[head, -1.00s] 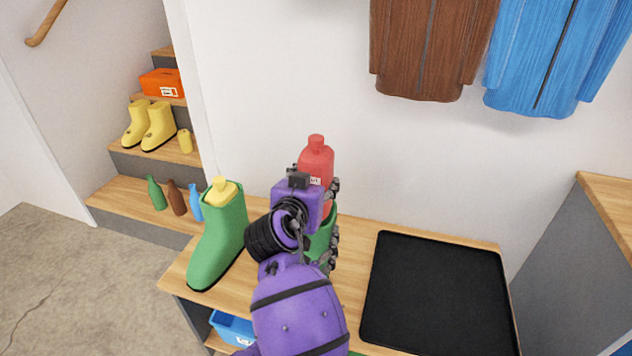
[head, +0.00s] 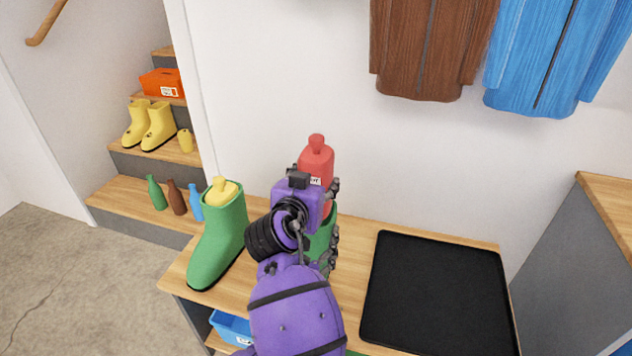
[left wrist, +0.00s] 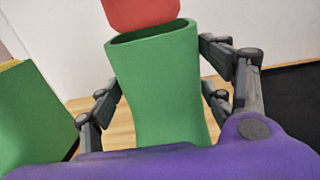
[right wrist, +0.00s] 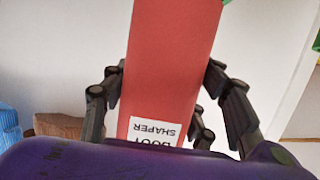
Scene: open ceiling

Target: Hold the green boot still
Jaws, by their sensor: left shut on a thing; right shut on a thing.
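The green boot (head: 322,240) stands on the wooden bench, mostly hidden behind my purple arm in the head view. In the left wrist view its shaft (left wrist: 158,95) is upright between the fingers of my left gripper (left wrist: 162,80), which is shut on it. A red boot shaper (head: 316,162) is upright at the boot's top. In the left wrist view its rounded bottom (left wrist: 140,12) shows at the far side of the dark opening; whether it touches the rim I cannot tell. My right gripper (right wrist: 162,85) is shut on the red shaper (right wrist: 170,60), which has a white label.
Another green boot (head: 215,245) with a yellow shaper (head: 222,188) in its top stands left on the bench. A black tray (head: 437,290) lies to the right. A blue bin (head: 230,328) sits below. Several bottles and yellow boots (head: 158,127) stand on the stairs.

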